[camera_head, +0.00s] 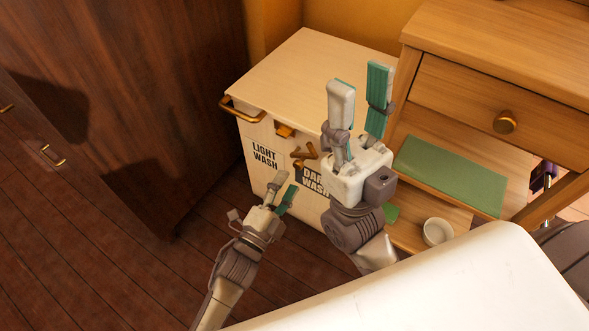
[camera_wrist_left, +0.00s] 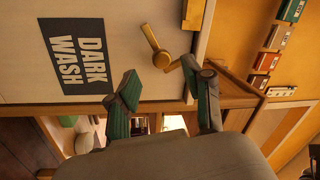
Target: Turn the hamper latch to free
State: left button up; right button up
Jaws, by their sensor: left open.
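The hamper (camera_head: 300,65) is a pale box with a light wooden top and "LIGHT WASH" and "DARK WASH" labels on its front. The brass latch (camera_head: 303,152) is on the upper front, above the dark wash label. In the left wrist view the latch (camera_wrist_left: 155,45) shows as a slanted lever with a round end, beyond my fingertips. My left gripper (camera_head: 284,183) is open and empty, in front of the hamper, apart from the latch. My right gripper (camera_head: 361,84) has its fingers spread and points up, empty, in front of the hamper's right side.
A brass bar handle (camera_head: 240,110) juts from the hamper's left edge. A dark wardrobe (camera_head: 130,90) stands at left. At right is a wooden desk with a drawer knob (camera_head: 505,122), a green mat (camera_head: 452,175) and a white bowl (camera_head: 437,232). Bare floor lies front left.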

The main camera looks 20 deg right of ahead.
pick_arm(q)
jog(key=v, duration=0.6)
dwell(0.4)
